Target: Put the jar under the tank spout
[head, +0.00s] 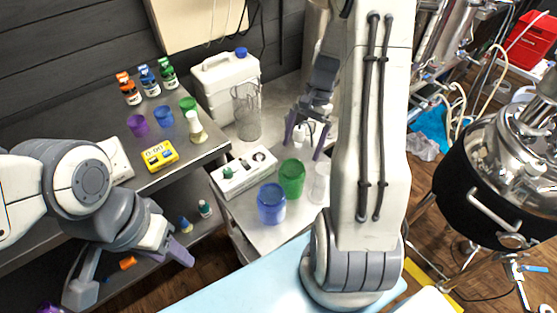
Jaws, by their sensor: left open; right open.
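Three jar-like vessels stand on the grey cart top: a blue one (271,205), a green one (291,180) and a clear one (320,184), partly covered by my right arm. I cannot tell which is the task's jar. The tank (462,190), black-jacketed with a steel lid, stands on legs at the right. A small valve with a blue handle (533,268), apparently its spout, is low at the right edge. My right gripper (306,142) is open, pointing down behind the green vessel, near a small white object. My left gripper (120,278) is open at lower left, away from the vessels.
The dark bench at left holds bottles, small coloured cups and a yellow timer (160,155). A light blue surface (240,290) lies in front.

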